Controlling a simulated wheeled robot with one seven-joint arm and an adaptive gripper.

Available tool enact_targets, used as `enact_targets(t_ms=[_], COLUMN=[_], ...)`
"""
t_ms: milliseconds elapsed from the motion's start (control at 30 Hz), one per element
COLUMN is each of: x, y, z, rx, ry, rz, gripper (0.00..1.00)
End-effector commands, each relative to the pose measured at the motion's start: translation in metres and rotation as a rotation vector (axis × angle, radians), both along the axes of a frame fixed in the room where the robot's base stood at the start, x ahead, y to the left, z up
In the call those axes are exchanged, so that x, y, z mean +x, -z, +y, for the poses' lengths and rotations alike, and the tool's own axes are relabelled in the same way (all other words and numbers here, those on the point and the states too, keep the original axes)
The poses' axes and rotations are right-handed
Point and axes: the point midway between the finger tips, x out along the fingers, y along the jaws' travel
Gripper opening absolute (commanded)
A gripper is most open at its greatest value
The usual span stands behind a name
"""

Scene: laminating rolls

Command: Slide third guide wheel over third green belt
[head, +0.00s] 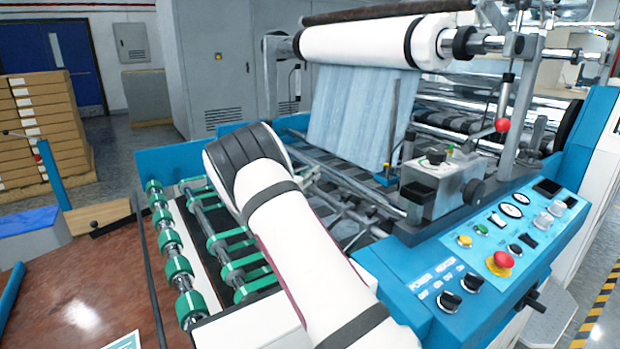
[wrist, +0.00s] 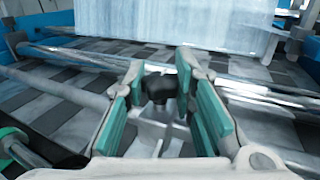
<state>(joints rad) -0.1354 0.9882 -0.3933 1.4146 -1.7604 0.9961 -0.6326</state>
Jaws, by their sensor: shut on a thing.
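My gripper (wrist: 164,88) shows in the wrist view with green pads on its fingers. It is shut on a small black piece, which appears to be the guide wheel (wrist: 158,88), above the grey belt-striped bed. In the head view my white arm hides the gripper and the piece. Several green belts (head: 232,266) run across the rollers at the machine's infeed, left of my arm. I cannot tell which one is the third. A green part (wrist: 12,137) shows at the lower left of the wrist view, away from the fingers.
Metal bars (wrist: 65,88) cross the bed near the fingers. A blue-grey film sheet (head: 352,118) hangs from the white roll (head: 365,42) behind. A grey metal block (head: 440,185) and the control panel (head: 495,245) stand to the right. A brown table (head: 85,270) lies at left.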

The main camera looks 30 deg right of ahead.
Motion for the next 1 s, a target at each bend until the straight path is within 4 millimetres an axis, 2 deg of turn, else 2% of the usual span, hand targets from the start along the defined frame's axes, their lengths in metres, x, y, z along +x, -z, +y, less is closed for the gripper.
enact_targets(t_ms=[167,200,267,667,767,1000], x=[0.0,0.0,0.0,-0.002,-0.007,-0.028], y=[0.0,0.0,0.0,0.0,0.0,0.0], z=[0.0,0.0,0.0,0.006,0.018,0.063], rx=[0.001,0.001,0.002,0.002,0.002,0.002], ry=[0.0,0.0,0.0,-0.001,-0.002,-0.003], rz=[0.002,0.002,0.001,0.001,0.001,0.001], gripper=[0.0,0.33,0.44,0.44,0.44,0.44])
